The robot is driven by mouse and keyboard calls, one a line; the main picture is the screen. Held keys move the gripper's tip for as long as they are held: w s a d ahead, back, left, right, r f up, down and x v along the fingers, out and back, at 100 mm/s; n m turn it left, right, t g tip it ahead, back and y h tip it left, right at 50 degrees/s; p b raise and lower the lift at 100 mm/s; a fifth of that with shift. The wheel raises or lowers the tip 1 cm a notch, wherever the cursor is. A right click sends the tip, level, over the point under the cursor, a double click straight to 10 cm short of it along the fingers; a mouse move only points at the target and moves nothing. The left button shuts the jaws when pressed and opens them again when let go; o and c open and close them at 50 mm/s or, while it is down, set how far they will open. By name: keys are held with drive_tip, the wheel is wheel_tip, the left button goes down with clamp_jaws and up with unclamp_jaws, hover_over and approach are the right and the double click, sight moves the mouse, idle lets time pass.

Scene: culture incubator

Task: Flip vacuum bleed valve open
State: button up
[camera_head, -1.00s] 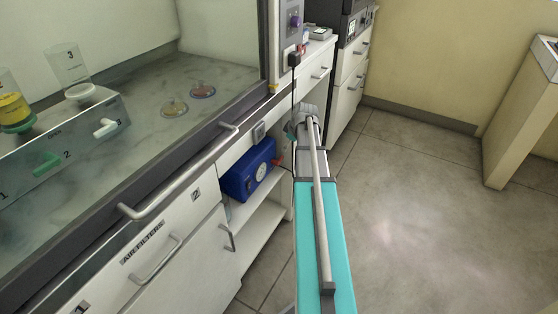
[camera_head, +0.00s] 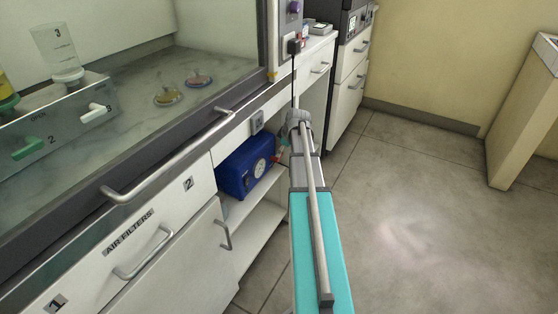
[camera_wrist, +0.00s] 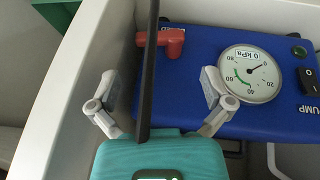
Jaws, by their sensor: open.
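The blue vacuum pump (camera_head: 246,168) sits on the shelf under the bench in the head view. In the wrist view the pump (camera_wrist: 207,107) fills the upper right. Its red bleed valve (camera_wrist: 174,42) is at the upper left of its panel, with the lever pointing left, behind a black cable. The round gauge (camera_wrist: 249,74) is right of the valve and its needle is near 0 kPa. My gripper (camera_wrist: 158,82) is open and empty. Its fingers are spread apart below the valve in the picture, and I see no contact with it.
The black cable (camera_wrist: 150,70) crosses between my fingers, in front of the valve lever. A white panel edge (camera_wrist: 62,80) runs close along the left. A black power switch (camera_wrist: 308,82) is on the pump's right. Open floor (camera_head: 420,220) lies right of the arm.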

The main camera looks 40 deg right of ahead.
drive_tip(key=shift+b+x, duration=2.2)
drive_tip(key=shift+x, duration=0.55)
drive_tip(key=shift+c, duration=0.3)
drive_tip(key=c, duration=0.9)
drive_tip(key=shift+o, duration=0.2)
drive_tip(key=shift+w, duration=0.1)
